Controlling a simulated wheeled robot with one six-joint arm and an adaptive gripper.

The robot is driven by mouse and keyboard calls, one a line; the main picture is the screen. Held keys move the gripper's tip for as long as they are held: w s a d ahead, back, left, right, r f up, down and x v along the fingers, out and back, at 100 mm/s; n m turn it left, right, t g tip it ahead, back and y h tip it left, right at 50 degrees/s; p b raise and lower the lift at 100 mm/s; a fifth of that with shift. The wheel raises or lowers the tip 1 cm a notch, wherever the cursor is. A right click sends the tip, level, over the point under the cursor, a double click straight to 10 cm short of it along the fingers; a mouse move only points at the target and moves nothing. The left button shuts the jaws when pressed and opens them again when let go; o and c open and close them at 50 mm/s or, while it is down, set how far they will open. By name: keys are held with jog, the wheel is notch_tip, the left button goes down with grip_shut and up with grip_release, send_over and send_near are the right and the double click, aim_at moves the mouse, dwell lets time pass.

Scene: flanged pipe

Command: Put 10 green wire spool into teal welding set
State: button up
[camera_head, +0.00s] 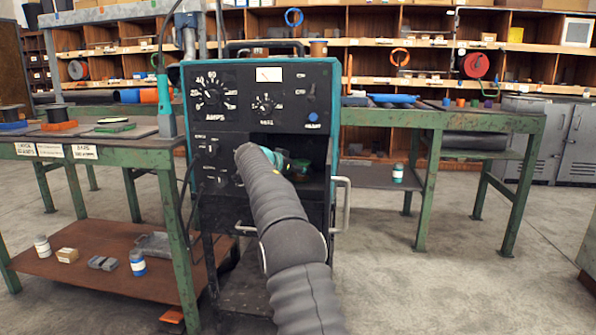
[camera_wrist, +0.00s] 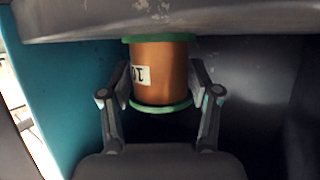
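The 10 green wire spool (camera_wrist: 160,72) has a copper-coloured winding, green end flanges and a white label reading 10, seen turned over. My gripper (camera_wrist: 160,85) has one finger on each side of the winding, between the flanges, and looks shut on it. The spool is upright inside the open bay of the teal welding set (camera_wrist: 45,90), whose teal wall shows at the left. In the head view the teal welding set (camera_head: 215,105) stands in the middle, and my arm reaches into its bay. My gripper there is mostly hidden behind the arm.
A grey ledge (camera_wrist: 200,18) crosses the top of the wrist view, close above the spool. A green workbench (camera_head: 120,155) stands left of the welding set and another (camera_head: 470,120) behind it at right. A handle (camera_head: 343,200) sticks out beside the bay.

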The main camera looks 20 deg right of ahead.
jog(key=shift+o, duration=1.2)
jog(key=shift+f, duration=0.2)
jog(key=s+a+r+b, duration=0.2)
jog(key=s+a+b, duration=0.2)
jog(key=s+a, duration=0.3)
jog(key=s+a+r+b, duration=0.2)
jog(key=s+a+b, duration=0.2)
jog(key=s+a, duration=0.4)
jog(key=shift+a+r+b, duration=0.4)
jog(key=shift+a, duration=0.45)
jog(key=shift+w, duration=0.1)
